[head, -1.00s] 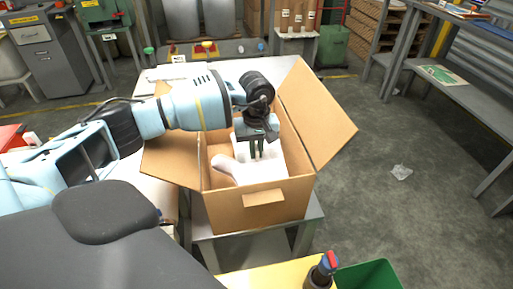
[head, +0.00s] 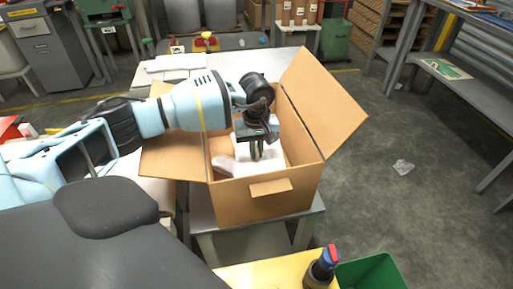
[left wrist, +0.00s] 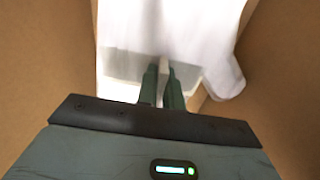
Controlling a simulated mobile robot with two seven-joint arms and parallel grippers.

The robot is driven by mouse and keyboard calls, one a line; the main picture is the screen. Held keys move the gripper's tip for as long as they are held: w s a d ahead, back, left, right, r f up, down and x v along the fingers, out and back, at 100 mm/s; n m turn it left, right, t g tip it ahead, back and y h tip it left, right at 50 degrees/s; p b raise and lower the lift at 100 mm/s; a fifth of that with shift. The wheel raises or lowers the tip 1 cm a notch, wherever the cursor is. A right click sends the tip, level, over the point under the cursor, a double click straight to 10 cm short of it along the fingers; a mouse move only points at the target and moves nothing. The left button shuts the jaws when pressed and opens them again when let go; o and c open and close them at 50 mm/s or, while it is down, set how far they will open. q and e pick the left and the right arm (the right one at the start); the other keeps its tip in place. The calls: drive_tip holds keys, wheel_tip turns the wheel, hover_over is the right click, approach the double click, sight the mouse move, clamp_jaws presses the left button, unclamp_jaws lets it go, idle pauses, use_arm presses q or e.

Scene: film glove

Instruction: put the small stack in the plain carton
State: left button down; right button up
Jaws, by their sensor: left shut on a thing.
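The open brown carton (head: 266,205) stands on a grey table with its flaps spread outward. My left gripper (head: 256,152) reaches down inside it from above, fingers pointing down. In the left wrist view the gripper (left wrist: 164,72) has its fingers close together, shut on thin white sheet-like material (left wrist: 160,28), which I take as the small stack. This white material (head: 228,166) also shows inside the carton in the head view. Its lower part is hidden by the carton's front wall, so I cannot tell whether it touches the bottom. My right gripper is not in view.
White sheets (head: 174,64) lie on the table behind the carton.

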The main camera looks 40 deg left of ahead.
sight(256, 163)
use_arm(q)
drive_tip(key=shift+f+b, duration=0.55)
drive_tip(key=shift+f, duration=0.55)
drive_tip(key=shift+f+b, duration=0.7)
drive_tip(key=shift+f, duration=0.4)
drive_tip(key=shift+f+b, duration=0.3)
drive_tip(key=shift+f, duration=0.2)
